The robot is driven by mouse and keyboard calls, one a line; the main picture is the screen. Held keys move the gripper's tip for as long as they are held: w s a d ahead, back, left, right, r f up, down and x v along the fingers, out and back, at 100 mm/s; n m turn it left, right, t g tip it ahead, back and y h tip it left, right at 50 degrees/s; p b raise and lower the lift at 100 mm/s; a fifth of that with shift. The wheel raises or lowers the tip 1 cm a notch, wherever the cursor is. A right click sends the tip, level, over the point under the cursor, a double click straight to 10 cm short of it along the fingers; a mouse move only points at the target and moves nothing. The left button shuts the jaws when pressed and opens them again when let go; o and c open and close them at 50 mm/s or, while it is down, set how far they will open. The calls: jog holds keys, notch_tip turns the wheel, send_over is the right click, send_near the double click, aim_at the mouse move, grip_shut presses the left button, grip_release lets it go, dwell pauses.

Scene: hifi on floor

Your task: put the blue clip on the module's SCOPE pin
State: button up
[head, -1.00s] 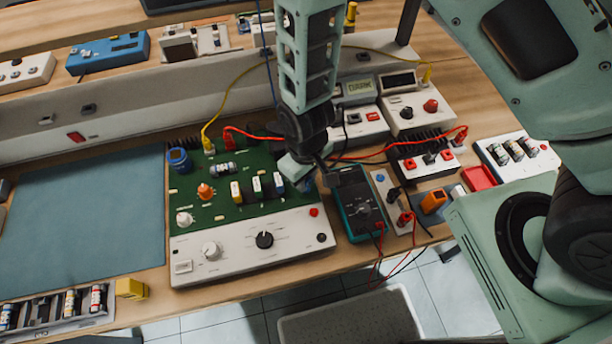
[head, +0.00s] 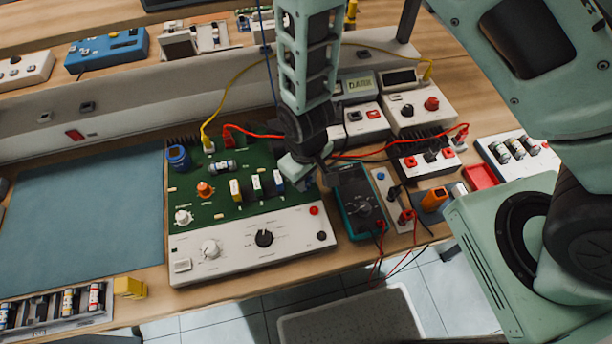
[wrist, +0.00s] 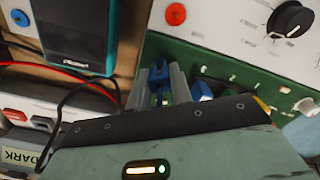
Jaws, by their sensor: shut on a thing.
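The module is a green board (head: 222,208) with a white control panel (head: 200,265) on its near side; it also shows in the wrist view (wrist: 180,50). My gripper (head: 303,172) is low over the board's right edge in the head view. In the wrist view my gripper (wrist: 163,84) is shut on the blue clip (wrist: 158,74), which shows between the grey fingers. In the head view the clip is hidden behind my gripper. I cannot make out the SCOPE pin or its label, nor whether the clip touches a pin.
A teal multimeter (head: 357,198) stands close to the right of my gripper. Red leads (head: 345,156) run behind it, and a yellow lead (head: 222,100) arches over the board's far side. A blue mat (head: 80,220) on the left is clear.

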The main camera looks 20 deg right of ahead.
jog(key=o, duration=0.9)
notch_tip(320, 180, up, 17)
jog(key=shift+r+b, duration=0.2)
jog(key=shift+b, duration=0.75)
jog(key=shift+n+y, duration=0.3)
jog(key=shift+n, duration=0.6)
jog(key=s+d+r, duration=0.1)
jog(key=s+r, duration=0.1)
jog(key=s, duration=0.2)
jog(key=s+d+r+b, duration=0.1)
jog(key=s+r, duration=0.2)
jog(key=s, duration=0.1)
jog(key=s+d+r, duration=0.2)
jog(key=s, duration=0.3)
jog(key=shift+d+r, duration=0.1)
jog(key=shift+r, duration=0.05)
